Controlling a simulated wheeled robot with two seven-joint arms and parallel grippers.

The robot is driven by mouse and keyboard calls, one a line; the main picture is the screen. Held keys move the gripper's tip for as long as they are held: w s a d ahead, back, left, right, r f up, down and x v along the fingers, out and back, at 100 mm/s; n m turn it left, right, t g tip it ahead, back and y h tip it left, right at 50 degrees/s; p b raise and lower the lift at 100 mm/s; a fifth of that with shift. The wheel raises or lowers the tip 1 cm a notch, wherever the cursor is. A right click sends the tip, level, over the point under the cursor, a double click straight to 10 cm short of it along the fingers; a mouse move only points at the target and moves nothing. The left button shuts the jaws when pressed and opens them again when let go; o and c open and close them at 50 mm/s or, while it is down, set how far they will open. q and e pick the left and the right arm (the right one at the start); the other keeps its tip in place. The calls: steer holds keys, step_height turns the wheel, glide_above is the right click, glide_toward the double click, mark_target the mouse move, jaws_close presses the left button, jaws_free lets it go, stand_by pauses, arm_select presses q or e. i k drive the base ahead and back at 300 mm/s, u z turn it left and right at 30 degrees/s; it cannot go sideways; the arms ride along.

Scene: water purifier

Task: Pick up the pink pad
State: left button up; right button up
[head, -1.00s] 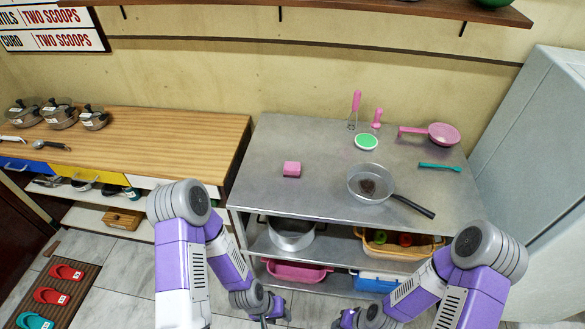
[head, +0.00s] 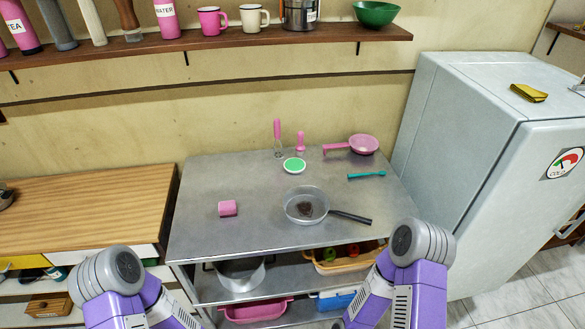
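The pink pad (head: 228,208) is a small pink block lying on the left part of the grey metal table (head: 200,237) in the head view. Nothing touches it. My two purple arms come in from the bottom of the view, left and right, below the table's front edge. Both grippers are out of the picture, so whether they are open or shut is hidden.
A pan (head: 305,206) with something dark in it stands right of the pad. Behind are a green-topped round item (head: 294,165), pink utensils, a pink strainer (head: 363,145) and a teal brush (head: 366,175). A fridge (head: 455,150) stands at right, a shelf (head: 230,41) above.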

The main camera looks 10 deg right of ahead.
mark_target(225, 210)
steer(key=k, duration=0.5)
steer(key=u, duration=1.25)
steer(key=i, duration=1.1)
steer(key=z, duration=1.2)
